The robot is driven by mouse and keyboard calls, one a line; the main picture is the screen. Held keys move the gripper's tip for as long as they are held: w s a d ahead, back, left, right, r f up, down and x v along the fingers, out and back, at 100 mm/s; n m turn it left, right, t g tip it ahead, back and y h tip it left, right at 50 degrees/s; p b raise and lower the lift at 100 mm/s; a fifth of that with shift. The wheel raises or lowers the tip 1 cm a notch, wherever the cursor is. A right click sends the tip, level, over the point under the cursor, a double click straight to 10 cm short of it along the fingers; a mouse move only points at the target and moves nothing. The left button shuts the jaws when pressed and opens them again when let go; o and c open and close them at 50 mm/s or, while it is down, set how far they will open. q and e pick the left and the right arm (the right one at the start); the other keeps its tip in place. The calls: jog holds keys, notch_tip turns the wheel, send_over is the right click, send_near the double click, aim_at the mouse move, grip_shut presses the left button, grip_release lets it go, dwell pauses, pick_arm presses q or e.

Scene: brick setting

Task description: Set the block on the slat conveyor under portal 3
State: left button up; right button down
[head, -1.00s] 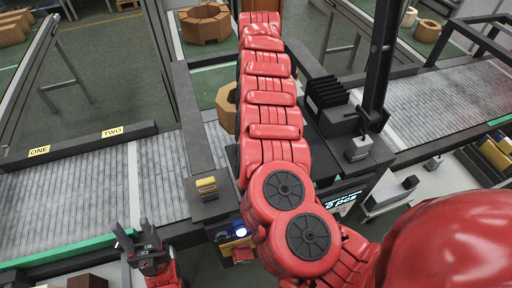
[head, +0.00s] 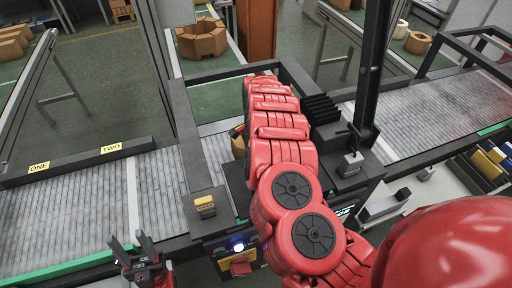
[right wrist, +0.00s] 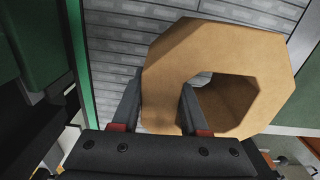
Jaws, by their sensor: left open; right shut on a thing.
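The block is a tan octagonal ring with a hole (right wrist: 225,60), large in the right wrist view. My right gripper (right wrist: 157,105) is shut on its wall, one finger on the outside, the other at the hole. In the head view only a sliver of the block (head: 237,141) shows; my red right arm hides the rest and the gripper. Grey conveyor slats (right wrist: 120,50) lie behind the block; I cannot tell whether it touches them. The slat conveyor (head: 75,205) runs across the head view. My left gripper (head: 146,246) is open and empty at the front edge. No portal 3 label is readable.
Labels ONE (head: 39,167) and TWO (head: 111,148) sit on the conveyor's back rail. A yellow-topped box (head: 205,207) stands on the frame near the middle. A dark post (head: 373,80) rises right of my arm. A larger octagonal piece (head: 203,40) lies behind on green.

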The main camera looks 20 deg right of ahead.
jog(key=shift+w+d+f, duration=0.1)
jog(key=shift+w+f, duration=0.1)
jog(key=shift+f, duration=0.9)
jog(key=shift+s+f+p, duration=0.1)
jog(key=shift+f+p, duration=0.4)
jog(key=shift+f, duration=1.5)
jog(key=c, duration=0.9)
grip_release()
jog(key=shift+f, duration=0.15)
jog(key=o, duration=0.5)
